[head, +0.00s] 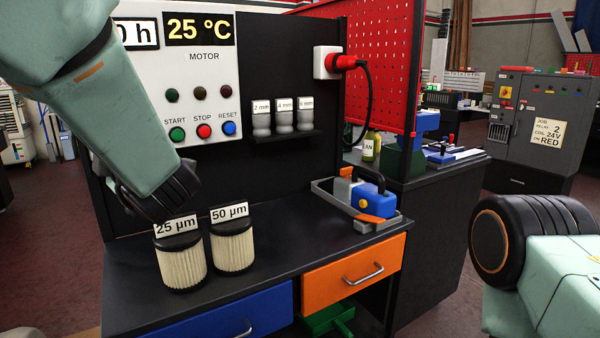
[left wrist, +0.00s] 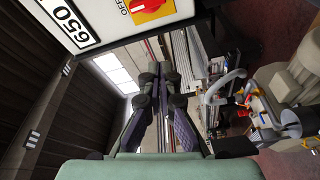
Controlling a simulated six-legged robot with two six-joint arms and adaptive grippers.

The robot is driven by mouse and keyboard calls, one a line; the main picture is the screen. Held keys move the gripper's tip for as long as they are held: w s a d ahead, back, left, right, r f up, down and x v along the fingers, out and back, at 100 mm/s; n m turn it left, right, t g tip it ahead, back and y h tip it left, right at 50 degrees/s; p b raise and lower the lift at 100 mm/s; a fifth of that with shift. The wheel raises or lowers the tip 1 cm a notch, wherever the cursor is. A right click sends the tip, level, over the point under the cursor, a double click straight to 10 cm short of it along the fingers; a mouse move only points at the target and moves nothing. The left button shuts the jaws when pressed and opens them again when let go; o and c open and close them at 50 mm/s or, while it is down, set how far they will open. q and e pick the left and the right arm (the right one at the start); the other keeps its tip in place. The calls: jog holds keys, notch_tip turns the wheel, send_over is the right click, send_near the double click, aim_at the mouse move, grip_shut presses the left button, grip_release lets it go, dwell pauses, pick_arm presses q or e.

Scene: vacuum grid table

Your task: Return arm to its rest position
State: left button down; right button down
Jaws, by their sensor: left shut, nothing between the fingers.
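My left arm (head: 105,115) comes in from the upper left in the head view, its mint-green link slanting down in front of the control panel to a dark ribbed joint (head: 168,200) just above the filters. The fingers are not clearly seen there. In the left wrist view my left gripper (left wrist: 160,68) is shut and empty, its dark fingers close together and clear of any object. My right arm (head: 545,275) shows only as a green link and black round joint at the lower right; its gripper is outside both views.
Two filters, 25 µm (head: 180,262) and 50 µm (head: 232,248), stand on the black workbench (head: 290,240) under the arm. A grey tray (head: 322,184) with a blue tool (head: 372,196) lies farther right. A panel (left wrist: 85,20) with a red switch (left wrist: 150,8) is close in the wrist view.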

pick_arm(q)
jog(key=s+d+f+m+g+h, duration=0.1)
jog(key=s+d+f+m+h, duration=0.15)
jog(key=f+m, duration=0.55)
jog(key=s+d+f+m+g+h, duration=0.1)
jog(key=f+m+h, duration=0.35)
jog(key=f, duration=0.75)
jog(key=s+d+f+m+h, duration=0.1)
jog(key=s+f+m+h, duration=0.15)
jog(key=f+m, duration=0.6)
jog(key=s+d+f+m+g+h, duration=0.1)
jog(key=s+f+g, duration=0.2)
jog(key=s+f, duration=0.5)
jog(key=s+d+f+m+g+h, duration=0.1)
jog(key=s+f+g, duration=0.3)
jog(key=s+f, duration=0.4)
jog(key=s+d+f+g+h, duration=0.2)
jog(key=s+f, duration=0.6)
jog(key=s, duration=0.9)
jog(key=shift+m+g, duration=0.4)
jog(key=shift+g, duration=0.4)
pick_arm(e)
jog(key=shift+w+a, duration=0.3)
jog(key=shift+w, duration=0.1)
pick_arm(q)
jog(key=shift+w, duration=0.1)
